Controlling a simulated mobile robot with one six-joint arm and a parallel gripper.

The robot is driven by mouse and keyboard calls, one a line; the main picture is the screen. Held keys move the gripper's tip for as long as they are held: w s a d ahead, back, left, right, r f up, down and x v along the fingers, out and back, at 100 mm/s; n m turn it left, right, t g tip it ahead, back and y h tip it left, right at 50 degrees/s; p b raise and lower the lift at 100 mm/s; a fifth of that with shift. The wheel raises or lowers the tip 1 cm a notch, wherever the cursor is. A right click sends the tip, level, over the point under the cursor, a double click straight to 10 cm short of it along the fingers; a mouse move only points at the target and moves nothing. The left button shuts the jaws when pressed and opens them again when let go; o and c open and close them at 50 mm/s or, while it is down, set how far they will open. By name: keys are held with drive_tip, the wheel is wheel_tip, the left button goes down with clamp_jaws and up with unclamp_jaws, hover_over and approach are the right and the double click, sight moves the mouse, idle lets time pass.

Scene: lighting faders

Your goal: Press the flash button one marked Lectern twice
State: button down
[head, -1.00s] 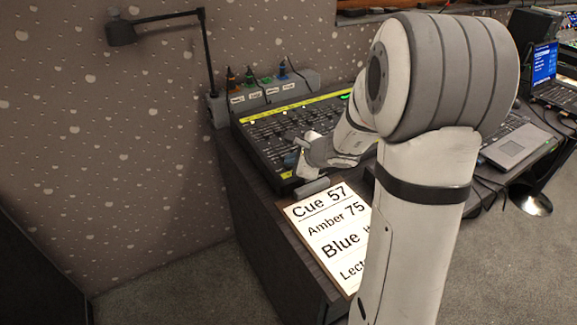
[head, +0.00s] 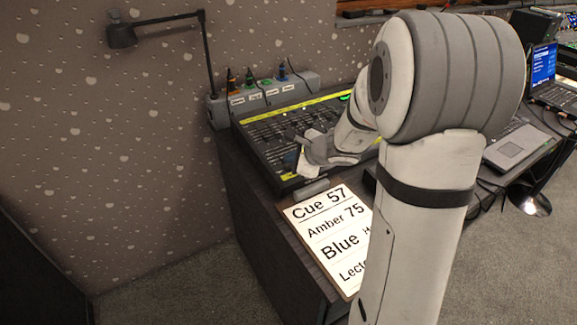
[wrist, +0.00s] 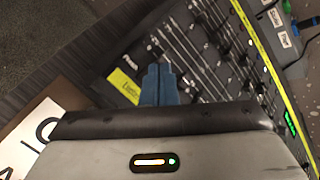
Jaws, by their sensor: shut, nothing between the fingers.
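The lighting console (head: 270,135) is a dark fader desk on the table, with rows of faders and yellow label strips. A yellow label (wrist: 125,86) at its near left corner carries small black writing that seems to read "Lectern". In the wrist view my gripper (wrist: 161,70) has its blue fingers together, with nothing between them, just right of that label and over the console's near edge. In the head view my gripper (head: 291,160) shows low over the same corner. The flash button is hidden or too small to make out, and I cannot tell whether the fingertips touch the panel.
A cue sheet (head: 322,222) on a clipboard lies in front of the console. A grey box (head: 262,98) with labelled plugs and cables stands behind it. A desk lamp (head: 122,37) reaches over from the back left. A laptop (head: 515,145) is at right.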

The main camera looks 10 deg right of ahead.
drive_tip(key=r+p, duration=0.3)
drive_tip(key=r, duration=0.2)
drive_tip(key=shift+s+p, duration=0.2)
drive_tip(key=shift+p, duration=0.2)
idle(2.3)
drive_tip(key=s+a+r+n+g, duration=0.2)
drive_tip(key=s+a+n, duration=0.1)
drive_tip(key=s+n, duration=0.25)
drive_tip(key=s+a+r+n+g, duration=0.1)
drive_tip(key=s+a+n+g, duration=0.15)
drive_tip(key=s+n, duration=0.35)
drive_tip(key=s+d+n+g+h, duration=0.1)
drive_tip(key=s+d+n+h, duration=0.1)
drive_tip(key=s+n, duration=0.2)
drive_tip(key=s+d+n+g+h, duration=0.1)
drive_tip(key=s+d+n+h, duration=0.2)
drive_tip(key=s, duration=0.8)
drive_tip(key=shift+s+r+n, duration=0.15)
drive_tip(key=shift+r+n, duration=0.05)
drive_tip(key=shift+n, duration=1.05)
